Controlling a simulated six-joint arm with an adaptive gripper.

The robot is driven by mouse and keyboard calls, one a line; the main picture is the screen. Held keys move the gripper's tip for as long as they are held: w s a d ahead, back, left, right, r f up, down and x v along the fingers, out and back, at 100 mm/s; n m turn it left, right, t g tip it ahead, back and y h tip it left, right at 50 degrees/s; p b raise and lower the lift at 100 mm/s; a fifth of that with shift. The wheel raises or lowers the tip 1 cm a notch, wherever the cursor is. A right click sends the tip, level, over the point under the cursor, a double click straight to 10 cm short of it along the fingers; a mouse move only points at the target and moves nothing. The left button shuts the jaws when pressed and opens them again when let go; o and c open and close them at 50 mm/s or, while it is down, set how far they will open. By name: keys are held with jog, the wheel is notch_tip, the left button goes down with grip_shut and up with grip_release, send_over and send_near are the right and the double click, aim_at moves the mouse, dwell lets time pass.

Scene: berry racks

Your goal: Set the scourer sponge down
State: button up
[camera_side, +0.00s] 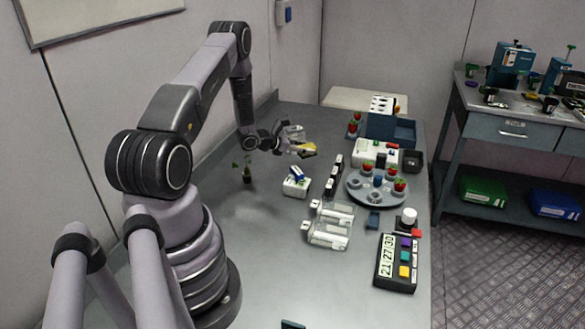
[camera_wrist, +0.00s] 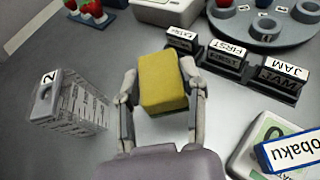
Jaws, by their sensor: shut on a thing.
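The scourer sponge (camera_wrist: 162,82) is a yellow block. It shows between the two fingers of my gripper (camera_wrist: 160,95) in the wrist view, and my gripper is shut on it. In the side view the sponge (camera_side: 304,147) is a small yellow and dark shape at the end of my gripper (camera_side: 296,149), over the far part of the grey table. I cannot tell exactly how high it is above the table.
Stamp-like blocks marked FIRST and JAM (camera_wrist: 225,58) stand right of the sponge. A box marked 2 (camera_wrist: 68,102) stands left. A white block with a blue eraser (camera_wrist: 285,148) is at lower right. A round tray (camera_side: 377,198) holds berries. Bare table (camera_side: 262,235) lies nearer the arm base.

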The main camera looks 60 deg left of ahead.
aim_at(308, 168)
jog(key=w+f, duration=0.1)
jog(key=a+f, duration=0.1)
jog(key=shift+w+a+f, duration=0.1)
jog(key=shift+w+f, duration=0.2)
jog(key=shift+w, duration=0.1)
jog(key=shift+w+a+f, duration=0.1)
jog(key=shift+w+f, duration=0.05)
jog(key=shift+f, duration=1.6)
jog(key=shift+f, duration=0.15)
jog(key=o, duration=0.9)
jog(key=shift+c, duration=0.2)
